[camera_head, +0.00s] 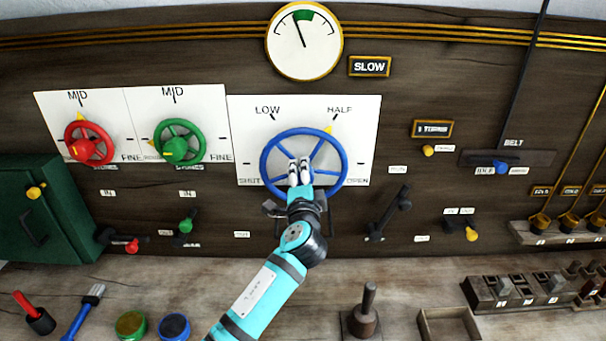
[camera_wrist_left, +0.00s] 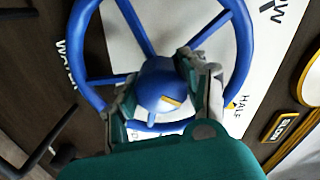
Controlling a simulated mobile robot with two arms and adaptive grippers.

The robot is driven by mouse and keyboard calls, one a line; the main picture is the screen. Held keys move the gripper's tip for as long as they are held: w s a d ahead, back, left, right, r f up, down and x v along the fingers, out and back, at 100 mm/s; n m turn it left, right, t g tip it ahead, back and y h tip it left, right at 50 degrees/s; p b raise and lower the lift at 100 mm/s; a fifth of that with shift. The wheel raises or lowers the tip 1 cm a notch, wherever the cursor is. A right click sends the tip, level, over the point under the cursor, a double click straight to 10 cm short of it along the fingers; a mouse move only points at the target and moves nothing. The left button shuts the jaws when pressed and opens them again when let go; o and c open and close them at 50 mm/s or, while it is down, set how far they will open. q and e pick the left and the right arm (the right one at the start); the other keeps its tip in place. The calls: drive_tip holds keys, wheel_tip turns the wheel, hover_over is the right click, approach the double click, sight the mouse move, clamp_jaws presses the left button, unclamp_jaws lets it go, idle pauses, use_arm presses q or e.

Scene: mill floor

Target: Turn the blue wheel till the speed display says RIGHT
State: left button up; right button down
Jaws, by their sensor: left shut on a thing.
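The blue wheel (camera_head: 263,160) is mounted on a white plate marked LOW, HALF, SHUT and OPEN. Its yellow pointer (camera_head: 328,129) is at upper right, just short of the HALF mark. The speed display (camera_head: 370,67) reads SLOW. My left gripper (camera_head: 300,172) is at the middle of the wheel, its fingers shut on the wheel's hub; they hide part of the hub in the head view. In the left wrist view the fingers lie on either side of the blue hub (camera_wrist_left: 160,82). My right gripper is not in view.
A round gauge (camera_head: 304,41) above has its needle near the left edge of a green band. A red wheel (camera_head: 88,139) and a green wheel (camera_head: 179,141) are to the left. A dark lever (camera_head: 390,211) stands to the right. Tools and pots line the bench below.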

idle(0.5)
use_arm(q)
drive_tip(key=o, duration=1.2)
drive_tip(key=shift+d, duration=0.1)
drive_tip(key=shift+s, duration=0.1)
drive_tip(key=s, duration=1.1)
drive_tip(key=shift+s+f, duration=0.1)
drive_tip(key=shift+s, duration=0.3)
